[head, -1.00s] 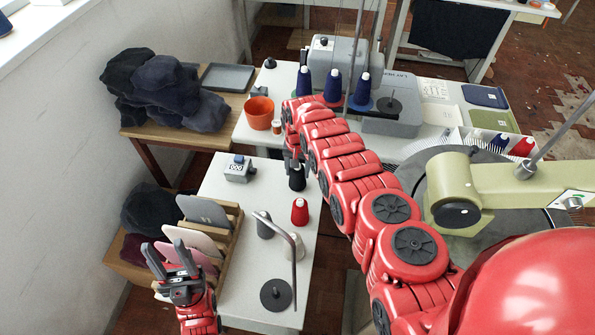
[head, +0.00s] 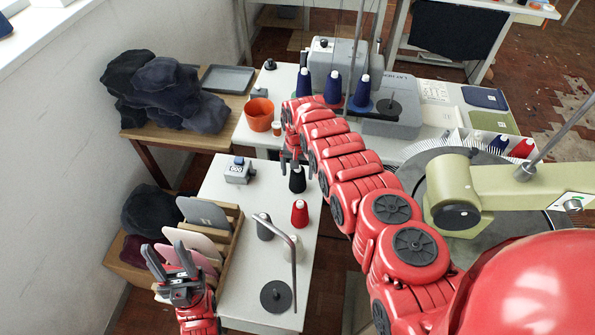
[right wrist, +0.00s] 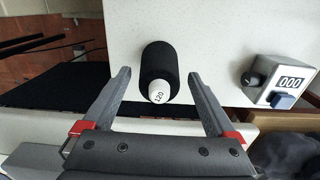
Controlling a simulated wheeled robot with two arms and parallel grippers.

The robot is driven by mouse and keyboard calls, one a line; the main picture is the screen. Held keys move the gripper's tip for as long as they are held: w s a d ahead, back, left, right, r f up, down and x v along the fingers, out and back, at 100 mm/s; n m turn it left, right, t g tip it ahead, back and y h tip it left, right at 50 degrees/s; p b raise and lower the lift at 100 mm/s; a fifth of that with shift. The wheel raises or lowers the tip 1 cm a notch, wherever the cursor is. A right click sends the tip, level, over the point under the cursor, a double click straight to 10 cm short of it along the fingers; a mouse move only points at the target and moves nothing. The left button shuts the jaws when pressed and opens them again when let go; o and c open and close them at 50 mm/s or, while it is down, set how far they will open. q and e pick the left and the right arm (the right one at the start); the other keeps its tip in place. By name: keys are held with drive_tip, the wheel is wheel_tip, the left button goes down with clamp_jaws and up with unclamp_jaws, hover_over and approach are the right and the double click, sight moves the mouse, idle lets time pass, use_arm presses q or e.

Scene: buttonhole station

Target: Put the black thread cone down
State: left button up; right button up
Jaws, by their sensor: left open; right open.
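The black thread cone (head: 297,180) stands upright on the small white table (head: 262,202), near its far right side. In the right wrist view the black cone (right wrist: 159,68) shows its pale top marked 120, centred ahead of the fingers and apart from both. My right gripper (head: 291,160) is open and empty just above and behind the cone in the head view; its open fingers show clearly in the right wrist view (right wrist: 160,98). My left gripper (head: 172,266) is open and empty at the lower left, in front of the wooden rack.
A red cone (head: 299,213), a grey cone (head: 264,227) and a whitish cone stand nearby on the table. A counter box (head: 238,171) sits to the left. A bent metal stand (head: 277,296) rises at the front. Clear table lies between the counter and the grey cone.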

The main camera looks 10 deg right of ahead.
wheel_tip(320, 180, up, 2)
drive_tip(key=shift+r+p, duration=0.2)
drive_tip(key=shift+p, duration=0.3)
wheel_tip(320, 180, up, 8)
drive_tip(key=shift+b, duration=1.25)
drive_tip(key=shift+r, duration=0.55)
